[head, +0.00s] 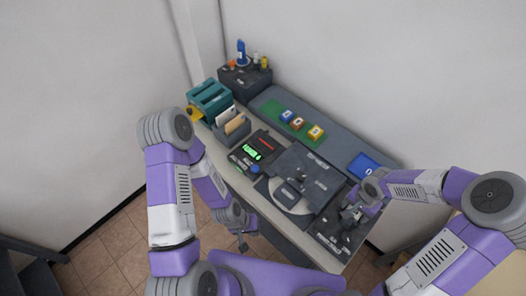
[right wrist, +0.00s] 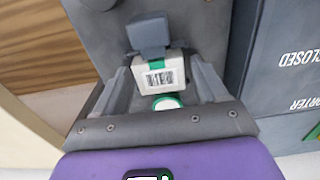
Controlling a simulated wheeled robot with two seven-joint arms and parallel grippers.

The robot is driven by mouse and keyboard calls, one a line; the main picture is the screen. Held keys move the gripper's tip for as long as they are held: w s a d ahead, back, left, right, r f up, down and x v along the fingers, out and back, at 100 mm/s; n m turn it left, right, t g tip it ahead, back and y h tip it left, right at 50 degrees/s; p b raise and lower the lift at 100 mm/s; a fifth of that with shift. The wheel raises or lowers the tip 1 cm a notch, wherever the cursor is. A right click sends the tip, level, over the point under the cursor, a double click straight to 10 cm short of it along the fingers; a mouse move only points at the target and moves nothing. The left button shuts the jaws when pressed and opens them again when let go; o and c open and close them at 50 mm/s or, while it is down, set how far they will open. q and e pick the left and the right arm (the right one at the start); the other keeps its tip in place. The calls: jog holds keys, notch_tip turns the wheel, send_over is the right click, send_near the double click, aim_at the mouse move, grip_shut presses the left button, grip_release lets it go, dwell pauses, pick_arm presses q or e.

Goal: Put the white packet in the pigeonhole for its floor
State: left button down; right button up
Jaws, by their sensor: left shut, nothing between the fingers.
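A white packet (right wrist: 160,72) with a barcode and a green band shows in the right wrist view, between and just beyond the fingers of my right gripper (right wrist: 158,80). The fingers stand apart with a narrow gap beside the packet; contact is not clear. In the head view my right gripper (head: 350,215) is over the dark pad at the table's right end, and hides the packet. My left gripper (head: 243,243) is shut and empty, in front of the table's near edge. A teal slotted holder (head: 210,98), perhaps the pigeonholes, stands at the table's far left.
A dark flat unit (head: 305,180) fills the table's middle right, beside a black panel with a green display (head: 250,152). Small coloured blocks (head: 298,123) sit on a green mat. A blue tray (head: 363,166) is at the right. A dark box with bottles (head: 244,78) stands at the back.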

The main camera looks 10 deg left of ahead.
jog(key=c, duration=0.8)
jog(key=shift+r+p, duration=1.4)
jog(key=shift+r, duration=0.85)
jog(key=shift+c, duration=0.2)
